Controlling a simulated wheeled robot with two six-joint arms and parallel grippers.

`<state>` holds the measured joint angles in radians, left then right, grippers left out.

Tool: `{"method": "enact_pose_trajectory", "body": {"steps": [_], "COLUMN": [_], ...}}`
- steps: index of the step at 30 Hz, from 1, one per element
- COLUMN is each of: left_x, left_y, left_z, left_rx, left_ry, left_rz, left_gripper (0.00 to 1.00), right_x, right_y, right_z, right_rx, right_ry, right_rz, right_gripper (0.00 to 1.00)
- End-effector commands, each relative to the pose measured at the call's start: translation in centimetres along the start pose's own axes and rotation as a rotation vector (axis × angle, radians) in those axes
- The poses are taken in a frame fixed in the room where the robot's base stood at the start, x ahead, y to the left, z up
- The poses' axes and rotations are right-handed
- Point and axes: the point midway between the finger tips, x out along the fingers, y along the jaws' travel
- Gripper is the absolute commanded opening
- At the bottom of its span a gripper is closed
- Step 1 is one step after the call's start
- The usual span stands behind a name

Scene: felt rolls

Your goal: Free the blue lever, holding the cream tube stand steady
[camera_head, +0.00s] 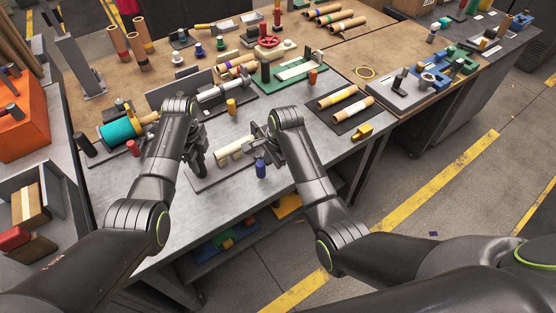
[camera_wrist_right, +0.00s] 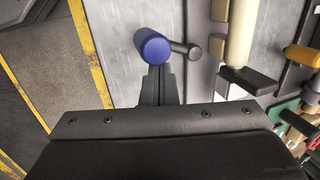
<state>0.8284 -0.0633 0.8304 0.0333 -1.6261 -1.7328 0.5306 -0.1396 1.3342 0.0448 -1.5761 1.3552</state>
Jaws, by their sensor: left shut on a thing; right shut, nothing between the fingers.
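The cream tube stand (camera_head: 235,148) lies on a grey plate on the near part of the bench; its cream tube shows in the right wrist view (camera_wrist_right: 240,35). My left gripper (camera_head: 200,168) is shut at the stand's left end; the exact grip is hidden. The blue lever (camera_head: 261,169) has a blue round handle, seen in the right wrist view (camera_wrist_right: 152,46) with a dark rod beside it. My right gripper (camera_head: 262,155) is shut and empty; its fingertips (camera_wrist_right: 158,78) are right by the blue handle. I cannot tell whether they touch it.
A dark mat with two cream rolls (camera_head: 345,102) and a yellow block (camera_head: 362,131) lie to the right. A teal roll (camera_head: 121,132) lies left of my left arm. The bench's front edge is close to the blue lever.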

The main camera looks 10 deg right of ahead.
Motion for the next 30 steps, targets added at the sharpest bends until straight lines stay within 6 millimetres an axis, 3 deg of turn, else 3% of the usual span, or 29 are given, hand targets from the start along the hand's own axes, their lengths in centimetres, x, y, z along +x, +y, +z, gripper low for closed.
{"method": "enact_pose_trajectory", "body": {"steps": [17,30], "left_x": [0.2,0.2], "left_y": [0.1,0.1], "left_z": [-0.1,-0.1], "left_rx": [-0.002,-0.001], "left_ry": [0.003,0.003], "left_rz": [0.002,0.002], "left_gripper": [0.00,0.00], "right_x": [-2.1,-5.2], "right_y": [-0.7,-1.6], "right_z": [0.1,-0.6], "right_rx": [0.000,0.000], "right_ry": [0.001,0.000], "right_rz": [-0.001,0.000], "right_gripper": [0.00,0.00]}}
